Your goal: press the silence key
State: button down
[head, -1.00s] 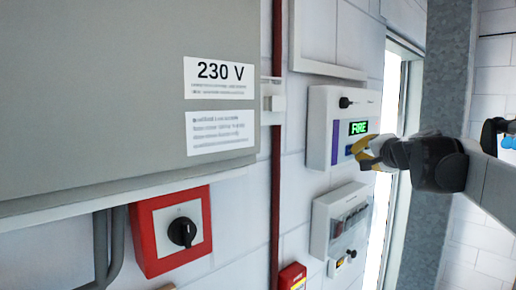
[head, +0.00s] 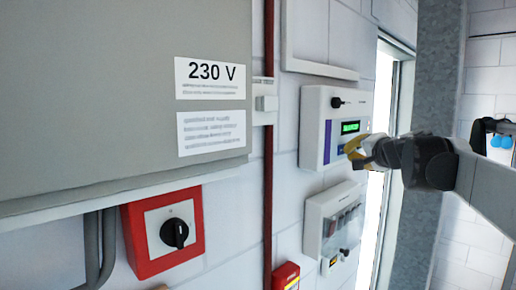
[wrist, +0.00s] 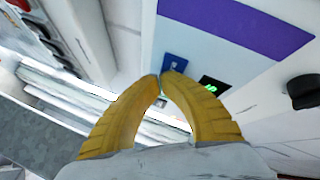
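The alarm panel (head: 313,128) is a white box on the wall with a key switch, a purple stripe and a green-lit display (head: 350,127). The display now shows a longer word, too blurred to read surely. My gripper (head: 352,148), with yellow fingers, is at the panel's front below the display. In the wrist view my gripper (wrist: 165,76) has its fingertips together, with nothing seen between them. A blue square (wrist: 174,64) on the panel face lies right at the tips, partly hidden by them. I cannot read its marking or tell whether the tips touch it.
A second white box (head: 322,221) with several switches hangs below the panel. A red box with a black rotary knob (head: 174,233) sits under the grey 230 V cabinet (head: 110,80). A bright doorway and a grey column (head: 432,120) stand to the right.

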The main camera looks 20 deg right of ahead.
jog(key=shift+s+d, duration=0.15)
jog(key=shift+s, duration=0.25)
jog(key=s+d, duration=0.2)
jog(key=s, duration=0.3)
jog(key=shift+s+d, duration=0.15)
jog(key=shift+s, duration=0.15)
